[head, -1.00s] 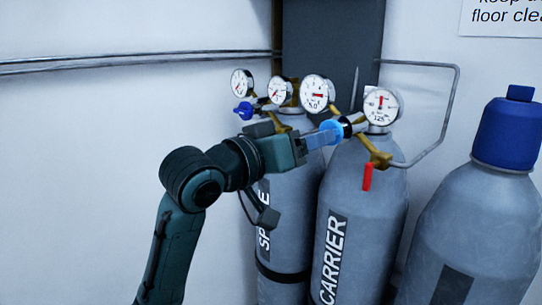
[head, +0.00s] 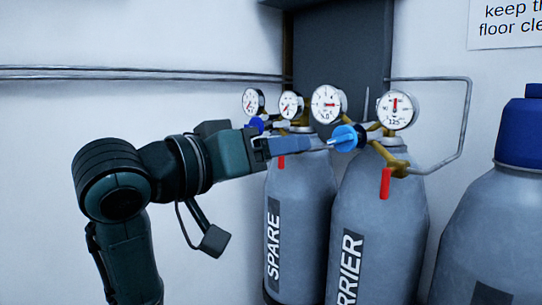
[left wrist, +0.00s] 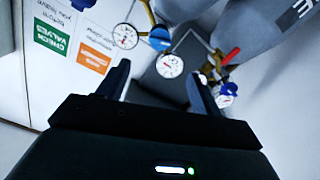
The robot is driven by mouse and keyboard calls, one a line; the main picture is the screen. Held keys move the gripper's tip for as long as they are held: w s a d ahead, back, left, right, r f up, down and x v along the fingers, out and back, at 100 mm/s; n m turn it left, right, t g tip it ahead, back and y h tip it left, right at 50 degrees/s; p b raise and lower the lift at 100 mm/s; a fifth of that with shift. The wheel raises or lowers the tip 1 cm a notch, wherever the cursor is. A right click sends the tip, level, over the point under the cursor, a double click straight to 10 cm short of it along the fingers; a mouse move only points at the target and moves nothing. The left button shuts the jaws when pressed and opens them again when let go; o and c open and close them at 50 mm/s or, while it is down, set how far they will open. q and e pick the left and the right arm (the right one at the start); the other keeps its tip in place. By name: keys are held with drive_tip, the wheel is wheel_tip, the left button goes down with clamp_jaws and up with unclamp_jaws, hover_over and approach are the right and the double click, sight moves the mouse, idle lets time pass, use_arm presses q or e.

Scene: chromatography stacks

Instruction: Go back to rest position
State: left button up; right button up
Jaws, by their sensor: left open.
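My left gripper (head: 322,143) is open in the head view, with its fingertips just left of the light blue knob (head: 347,137) on the CARRIER regulator. In the left wrist view its two fingers (left wrist: 162,84) are spread apart with nothing held between them. The light blue knob (left wrist: 160,38) lies beyond the fingers there. The CARRIER cylinder (head: 385,215) stands upright on the right of the SPARE cylinder (head: 313,205). My right gripper is not in view.
Several round gauges, such as one (head: 398,109) on the right, top the regulators. Red levers (head: 385,183) hang from them. A bent grey pipe (head: 468,110) and a blue-capped cylinder (head: 500,235) are on the right.

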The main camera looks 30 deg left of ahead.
use_arm(q)
drive_tip(key=w+d+f+g+y+p, duration=0.15)
drive_tip(key=w+f, duration=0.25)
drive_tip(key=f, duration=1)
drive_tip(key=w+d+f+g+p, duration=0.15)
drive_tip(key=w+f, duration=0.25)
drive_tip(key=f, duration=1.1)
drive_tip(key=s+d+f+m+g, duration=0.1)
drive_tip(key=s+d+f, duration=0.1)
drive_tip(key=s+f, duration=0.7)
drive_tip(key=s+d+f+m+g+y, duration=0.1)
drive_tip(key=s+d+f+m+g, duration=0.1)
drive_tip(key=s+f, duration=0.8)
wheel_tip(320, 180, down, 6)
drive_tip(key=shift+r+p, duration=0.2)
drive_tip(key=shift+p, duration=0.25)
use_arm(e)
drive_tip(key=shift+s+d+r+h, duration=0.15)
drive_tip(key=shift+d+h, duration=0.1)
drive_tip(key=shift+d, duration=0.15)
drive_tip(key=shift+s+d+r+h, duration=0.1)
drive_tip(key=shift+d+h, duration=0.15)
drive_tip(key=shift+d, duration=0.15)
use_arm(q)
drive_tip(key=shift+d, duration=0.1)
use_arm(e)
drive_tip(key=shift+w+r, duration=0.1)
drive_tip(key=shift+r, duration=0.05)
